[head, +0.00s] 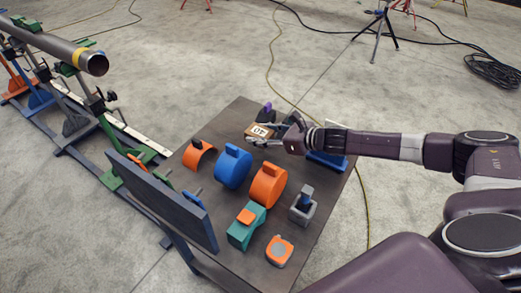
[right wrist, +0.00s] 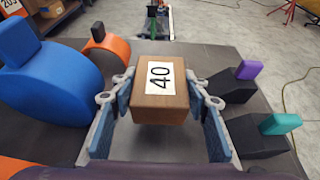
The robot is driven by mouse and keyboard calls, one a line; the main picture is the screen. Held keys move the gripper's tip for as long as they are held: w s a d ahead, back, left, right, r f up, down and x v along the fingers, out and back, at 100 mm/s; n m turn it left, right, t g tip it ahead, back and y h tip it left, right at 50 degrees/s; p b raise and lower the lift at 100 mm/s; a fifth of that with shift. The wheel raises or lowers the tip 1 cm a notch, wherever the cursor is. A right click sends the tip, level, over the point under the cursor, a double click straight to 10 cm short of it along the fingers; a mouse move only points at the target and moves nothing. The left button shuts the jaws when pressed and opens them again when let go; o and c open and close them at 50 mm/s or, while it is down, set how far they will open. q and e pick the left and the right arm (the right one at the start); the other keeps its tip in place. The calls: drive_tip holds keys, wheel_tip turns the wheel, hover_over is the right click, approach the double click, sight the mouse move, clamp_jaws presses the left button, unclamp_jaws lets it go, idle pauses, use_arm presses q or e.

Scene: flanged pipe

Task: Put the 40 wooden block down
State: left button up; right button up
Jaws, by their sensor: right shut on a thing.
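The wooden block (right wrist: 161,108), brown with a white label reading 40, is between the fingers of my right gripper (right wrist: 162,100). The fingers are shut on its sides. In the head view the block (head: 259,133) shows at the end of my right arm, over the far part of the dark table (head: 232,118). I cannot tell whether it touches the table top. My left gripper is not in view.
Dark blocks with purple (right wrist: 249,69) and teal (right wrist: 281,124) tops lie to the gripper's right. A pipe (head: 85,57) on stands is at left. The table's far-left corner looks clear.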

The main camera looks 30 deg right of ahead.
sight(261, 152)
drive_tip(key=shift+f, duration=0.75)
drive_tip(key=shift+w+f, duration=0.1)
drive_tip(key=shift+f, duration=1.9)
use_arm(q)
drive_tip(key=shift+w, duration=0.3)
use_arm(e)
drive_tip(key=shift+f, duration=0.15)
drive_tip(key=o, duration=1.4)
drive_tip(key=shift+c, duration=0.2)
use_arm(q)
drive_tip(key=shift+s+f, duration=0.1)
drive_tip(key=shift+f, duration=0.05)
